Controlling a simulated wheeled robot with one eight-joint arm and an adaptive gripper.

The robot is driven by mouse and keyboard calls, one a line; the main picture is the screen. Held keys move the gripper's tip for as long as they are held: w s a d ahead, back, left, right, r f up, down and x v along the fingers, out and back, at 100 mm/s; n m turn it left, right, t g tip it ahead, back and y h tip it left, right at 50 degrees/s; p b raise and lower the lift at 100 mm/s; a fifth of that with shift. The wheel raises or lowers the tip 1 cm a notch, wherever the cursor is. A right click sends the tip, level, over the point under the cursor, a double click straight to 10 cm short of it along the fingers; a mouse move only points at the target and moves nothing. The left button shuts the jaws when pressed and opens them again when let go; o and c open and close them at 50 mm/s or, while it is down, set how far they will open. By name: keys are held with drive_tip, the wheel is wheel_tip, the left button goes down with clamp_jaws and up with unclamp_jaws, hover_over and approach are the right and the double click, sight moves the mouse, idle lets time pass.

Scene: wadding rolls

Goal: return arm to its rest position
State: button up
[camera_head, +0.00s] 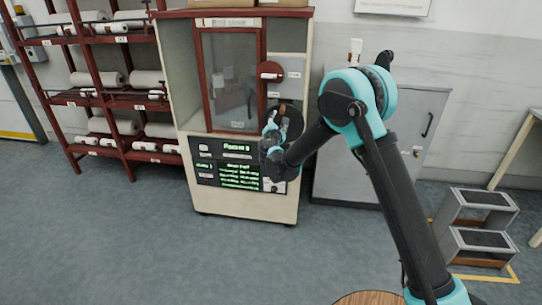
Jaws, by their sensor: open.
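My arm, dark grey with teal joints, rises from the lower right of the head view and bends over to the left. My gripper (277,128) is at its end, in front of the cabinet machine's (186,80) front, near the window's lower right corner. It is open, and I see nothing held in it. The gripper is small in the picture, and whether it touches the machine cannot be told. The machine has a red-framed window (230,80), a red round part (270,71) at the right and a dark panel with green text (238,172) below.
A dark red shelf rack (122,102) with several white rolls stands at the left. A grey cabinet (330,185) stands behind my arm. A grey step stool (478,215) is at the right. A round wooden top (368,298) shows at the bottom edge. The blue-grey floor (130,240) is clear at the left front.

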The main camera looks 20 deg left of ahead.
idle(0.4)
drive_tip(key=d+r+m+g+h, duration=0.15)
drive_tip(key=d+m+h, duration=0.35)
drive_tip(key=d, duration=1.2)
drive_tip(key=d+m+g+h, duration=0.25)
drive_tip(key=d+m, duration=0.45)
drive_tip(key=d, duration=0.9)
drive_tip(key=s+d+f+m+g, duration=0.15)
drive_tip(key=s+d+m, duration=0.3)
drive_tip(key=d, duration=0.55)
drive_tip(key=s+d+f+m+g+y, duration=0.1)
drive_tip(key=s+d+f+m+g, duration=0.3)
drive_tip(key=s+d, duration=0.55)
drive_tip(key=s+d+f+m+g, duration=0.25)
drive_tip(key=s+d+m, duration=0.3)
drive_tip(key=s, duration=0.85)
drive_tip(key=s+f+m+g+y, duration=0.1)
drive_tip(key=s+f+m+y, duration=0.1)
drive_tip(key=s, duration=0.7)
wheel_tip(320, 180, down, 2)
drive_tip(key=shift+s+a+f+m, duration=0.25)
drive_tip(key=shift+a+m, duration=0.05)
drive_tip(key=shift+m, duration=0.6)
